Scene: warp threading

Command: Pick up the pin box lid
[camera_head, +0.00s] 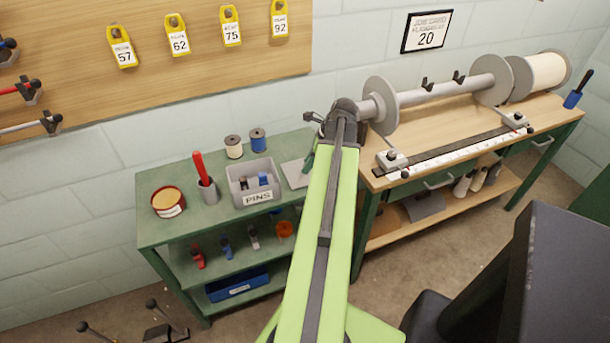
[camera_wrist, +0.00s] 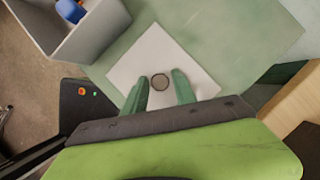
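The pin box lid (camera_wrist: 190,62) is a flat, pale grey square with a small round knob (camera_wrist: 160,82), lying on the green bench top beside the pin box. In the head view the lid (camera_head: 294,174) is partly hidden by my arm. The pin box (camera_head: 254,180) is an open grey box labelled PINS, holding small items; one corner of it shows in the wrist view (camera_wrist: 95,38). My gripper (camera_wrist: 161,78) is open, its two green fingers over the lid on either side of the knob. A gap shows at each finger. The fingers' height above the lid is hard to tell.
A grey cup (camera_head: 208,190) with a red-handled tool, a round tin (camera_head: 168,201) and two spools (camera_head: 246,144) share the bench top (camera_head: 213,214). The wooden loom table (camera_head: 455,150) stands close on the right.

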